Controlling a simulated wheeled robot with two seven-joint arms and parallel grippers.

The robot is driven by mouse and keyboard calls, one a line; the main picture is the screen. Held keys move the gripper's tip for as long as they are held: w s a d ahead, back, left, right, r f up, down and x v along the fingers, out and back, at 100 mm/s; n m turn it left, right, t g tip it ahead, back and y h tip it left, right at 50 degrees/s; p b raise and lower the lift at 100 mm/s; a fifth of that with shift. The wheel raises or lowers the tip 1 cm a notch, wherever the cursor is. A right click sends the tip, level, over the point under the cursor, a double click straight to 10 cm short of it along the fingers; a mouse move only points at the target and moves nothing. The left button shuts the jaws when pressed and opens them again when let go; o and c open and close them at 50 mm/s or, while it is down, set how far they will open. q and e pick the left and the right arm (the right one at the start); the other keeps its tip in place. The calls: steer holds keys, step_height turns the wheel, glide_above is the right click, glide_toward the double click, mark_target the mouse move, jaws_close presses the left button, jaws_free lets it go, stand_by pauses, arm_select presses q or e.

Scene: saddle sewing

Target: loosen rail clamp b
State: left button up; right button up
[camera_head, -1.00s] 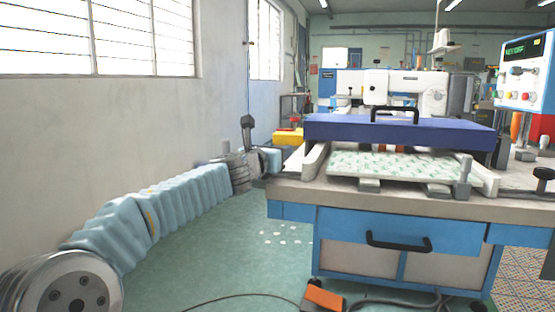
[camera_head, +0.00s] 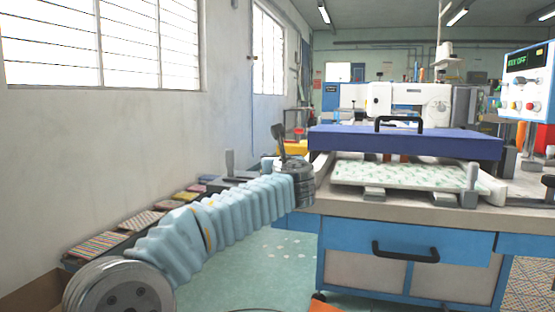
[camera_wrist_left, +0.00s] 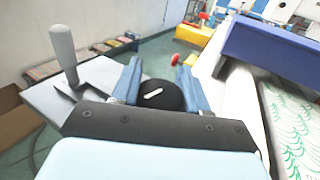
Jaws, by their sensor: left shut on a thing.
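In the left wrist view, a round black knob (camera_wrist_left: 160,98) with a short white mark sits between the two blue fingers of my left gripper (camera_wrist_left: 160,82). The fingers are shut on its sides. I take this knob to be part of rail clamp b, but no label shows. What lies under the knob is hidden by the gripper. In the head view my left arm reaches to the left edge of the workbench (camera_head: 330,206), and its dark wrist hides the fingers and knob. My right gripper is in neither view.
A blue press plate (camera_head: 405,142) with a black handle stands over a green-patterned pad (camera_head: 405,175). A grey upright handle (camera_wrist_left: 64,47) on a pale plate (camera_wrist_left: 88,80) is left of my gripper. A yellow box (camera_wrist_left: 196,33) is beyond. Another black knob (camera_head: 547,181) is at far right.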

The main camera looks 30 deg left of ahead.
arm_select(q)
steer(key=shift+s+a+r+n+g+y, duration=0.1)
steer(key=shift+r+n+g+y, duration=0.3)
steer(key=shift+y, duration=0.1)
steer(key=o, duration=1.1)
steer(key=shift+f, duration=0.1)
steer(key=shift+c, duration=0.2)
steer(key=shift+f, duration=0.15)
steer(key=v, duration=1.4)
steer(key=shift+c, duration=0.2)
